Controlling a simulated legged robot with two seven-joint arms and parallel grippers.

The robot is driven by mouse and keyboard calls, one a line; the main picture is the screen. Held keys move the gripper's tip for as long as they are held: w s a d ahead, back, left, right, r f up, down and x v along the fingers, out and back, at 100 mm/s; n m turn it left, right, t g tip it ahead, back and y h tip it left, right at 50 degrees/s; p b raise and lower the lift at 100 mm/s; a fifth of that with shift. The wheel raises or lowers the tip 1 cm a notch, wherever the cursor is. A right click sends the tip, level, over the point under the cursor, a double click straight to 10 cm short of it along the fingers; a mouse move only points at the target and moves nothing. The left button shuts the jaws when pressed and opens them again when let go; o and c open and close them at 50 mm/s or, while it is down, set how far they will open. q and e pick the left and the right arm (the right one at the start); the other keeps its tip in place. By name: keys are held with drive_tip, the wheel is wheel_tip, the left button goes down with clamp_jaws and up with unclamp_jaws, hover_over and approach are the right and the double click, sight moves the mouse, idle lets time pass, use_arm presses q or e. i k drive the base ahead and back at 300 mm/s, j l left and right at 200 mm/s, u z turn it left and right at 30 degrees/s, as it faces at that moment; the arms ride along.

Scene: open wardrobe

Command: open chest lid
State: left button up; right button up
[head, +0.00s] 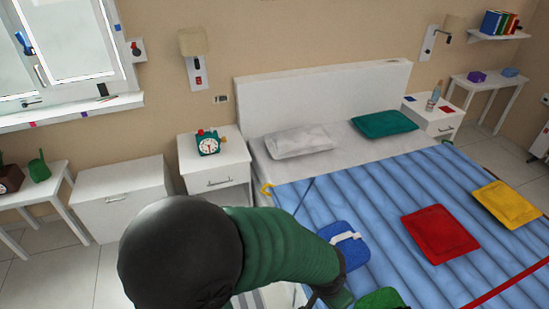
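A white chest (122,203) stands against the wall at the left, below the window. My arm, dark and green, comes in at the lower middle and bends to the right over the near side of the bed. I take it as my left arm; its gripper (325,297) is at the bottom edge, partly cut off, well to the right of the chest. Its finger opening cannot be made out. No second gripper can be made out.
A white nightstand (226,178) with a green clock (208,143) stands right of the chest. A white side table (47,192) with a green watering can (39,169) stands left of it. The bed (345,205) with pillows fills the right. Some floor (65,279) is clear before the chest.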

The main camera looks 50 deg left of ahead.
sight(106, 182)
drive_tip(key=u, duration=3)
drive_tip(key=i+j, duration=0.1)
drive_tip(key=i, duration=1.75)
drive_tip(key=i+j, duration=0.15)
drive_tip(key=i, duration=0.75)
drive_tip(key=l+z, duration=0.05)
